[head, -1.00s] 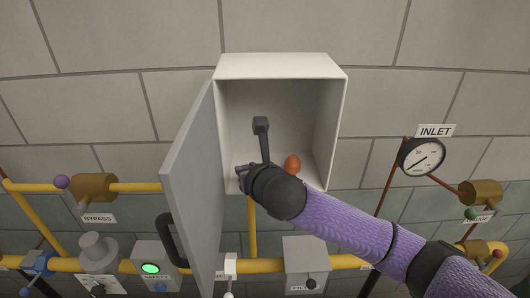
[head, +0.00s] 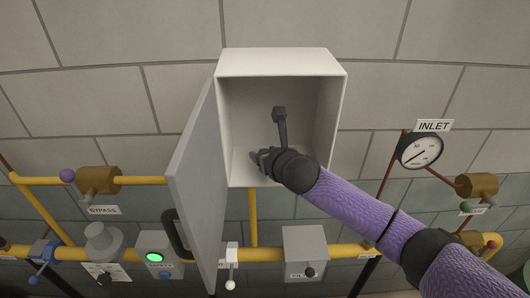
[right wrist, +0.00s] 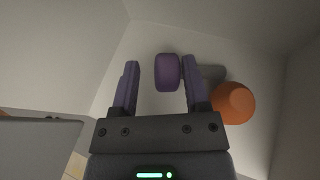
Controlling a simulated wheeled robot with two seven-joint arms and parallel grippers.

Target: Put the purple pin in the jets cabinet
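The white cabinet (head: 280,62) hangs on the wall with its grey door (head: 195,180) swung open to the left; I see no name on it. My right gripper (head: 260,155) reaches inside, low near the cabinet floor. In the right wrist view the purple pin (right wrist: 167,72) is inside the cabinet, between and slightly beyond the fingertips. Gaps show between it and both open fingers (right wrist: 160,80). My wrist hides the pin in the head view. My left gripper is not in view.
An orange rounded object (right wrist: 233,103) stands in the cabinet, close to the right of the gripper. The cabinet's side walls are near. Below run yellow pipes (head: 130,253), a green-lit box (head: 158,259) and a grey box (head: 305,249). A gauge (head: 419,150) is at right.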

